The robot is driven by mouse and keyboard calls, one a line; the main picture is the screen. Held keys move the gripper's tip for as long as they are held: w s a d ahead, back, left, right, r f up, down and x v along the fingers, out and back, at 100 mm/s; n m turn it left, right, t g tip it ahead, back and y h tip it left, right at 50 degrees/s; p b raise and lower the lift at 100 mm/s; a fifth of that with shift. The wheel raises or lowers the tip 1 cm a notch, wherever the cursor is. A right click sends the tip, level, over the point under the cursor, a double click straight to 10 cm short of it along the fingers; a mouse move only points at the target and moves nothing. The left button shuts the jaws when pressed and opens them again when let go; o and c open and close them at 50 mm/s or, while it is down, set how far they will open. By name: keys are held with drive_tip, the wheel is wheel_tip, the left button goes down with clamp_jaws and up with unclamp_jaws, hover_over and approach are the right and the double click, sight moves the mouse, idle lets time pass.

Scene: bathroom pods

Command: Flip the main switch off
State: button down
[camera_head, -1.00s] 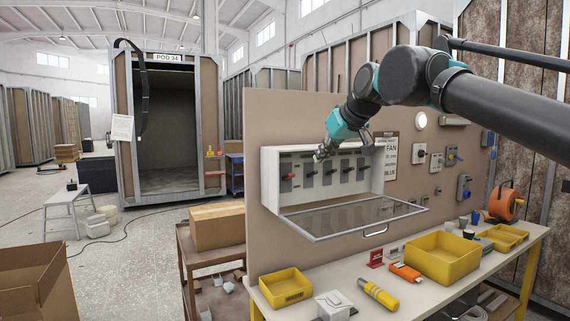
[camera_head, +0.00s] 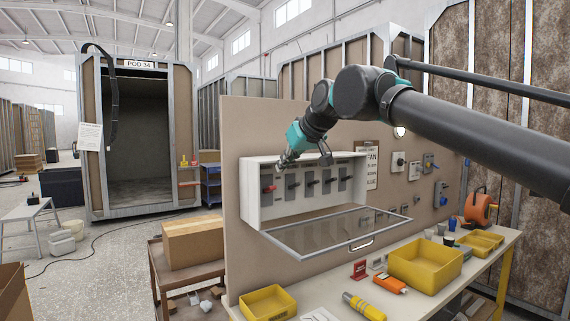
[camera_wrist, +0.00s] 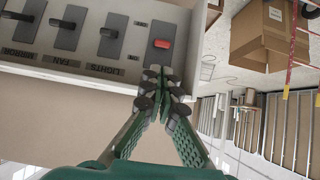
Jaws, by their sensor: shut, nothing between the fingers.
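The open switch box (camera_head: 250,205) is on the upright board, with a row of switches inside. The red-handled switch (camera_head: 268,188) is at the far left of the row; in the wrist view its red handle (camera_wrist: 161,44) sits on a grey plate just beyond my fingertips. The other switches have dark handles; labels read LIGHTS, FAN and MIRROR, upside down in the wrist view. My gripper (camera_wrist: 160,78) is shut and empty, close to the red switch. In the head view my gripper (camera_head: 284,163) is at the box's upper left. I cannot tell whether the fingertips touch the switch.
The box's clear framed lid (camera_head: 300,256) hangs open, sticking out below the switches. The bench (camera_head: 325,290) below holds yellow trays, including a large one (camera_head: 425,262), and tools. A cardboard box (camera_head: 193,242) stands on a cart at the left.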

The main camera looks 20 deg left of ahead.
sight(270, 189)
drive_tip(key=x, duration=0.6)
drive_tip(key=shift+w+a+f, duration=0.1)
drive_tip(key=shift+w+f, duration=0.05)
drive_tip(key=shift+f, duration=0.05)
